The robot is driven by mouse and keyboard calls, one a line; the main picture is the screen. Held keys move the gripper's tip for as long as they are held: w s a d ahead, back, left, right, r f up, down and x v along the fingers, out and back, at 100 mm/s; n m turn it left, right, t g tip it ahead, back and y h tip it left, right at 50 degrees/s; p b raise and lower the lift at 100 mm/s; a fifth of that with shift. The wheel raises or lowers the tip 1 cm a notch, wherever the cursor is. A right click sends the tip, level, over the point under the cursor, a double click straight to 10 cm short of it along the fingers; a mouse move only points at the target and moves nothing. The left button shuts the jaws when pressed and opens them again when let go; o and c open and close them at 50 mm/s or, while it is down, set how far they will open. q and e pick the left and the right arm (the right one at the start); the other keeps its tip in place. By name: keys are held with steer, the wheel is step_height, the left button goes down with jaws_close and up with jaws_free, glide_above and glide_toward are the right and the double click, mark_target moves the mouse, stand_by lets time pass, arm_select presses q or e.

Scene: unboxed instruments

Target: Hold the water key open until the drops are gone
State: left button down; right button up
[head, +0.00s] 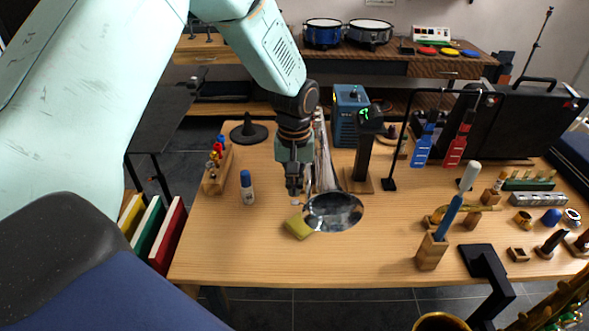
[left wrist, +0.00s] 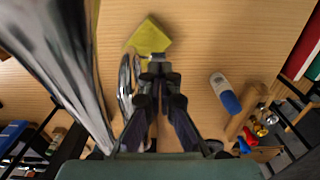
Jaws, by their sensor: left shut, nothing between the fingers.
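A silver brass instrument lies on the wooden table with its shiny bell (head: 335,212) toward me and its tubing running back behind my gripper. In the left wrist view its silver tubing (left wrist: 62,62) fills the left side. My left gripper (head: 294,193) points down just left of the bell. Its fingertips (left wrist: 160,68) are shut with nothing between them, beside a curved silver tube (left wrist: 126,85). I cannot tell whether they touch it. I cannot make out the water key or any drops. A yellow-green sponge (head: 299,227) lies below the gripper, also in the left wrist view (left wrist: 150,38). My right gripper is not in view.
A blue-capped white bottle (head: 247,190) stands left of the gripper, near a wooden rack (head: 217,170) of small items. A black stand (head: 362,155) and a blue box (head: 348,117) are behind the bell. The table's front left is clear.

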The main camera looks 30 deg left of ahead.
mark_target(295, 202)
arm_select(q)
steer(key=shift+w+d+f, duration=0.1)
steer(key=shift+f, duration=1.15)
steer(key=shift+f+h, duration=0.4)
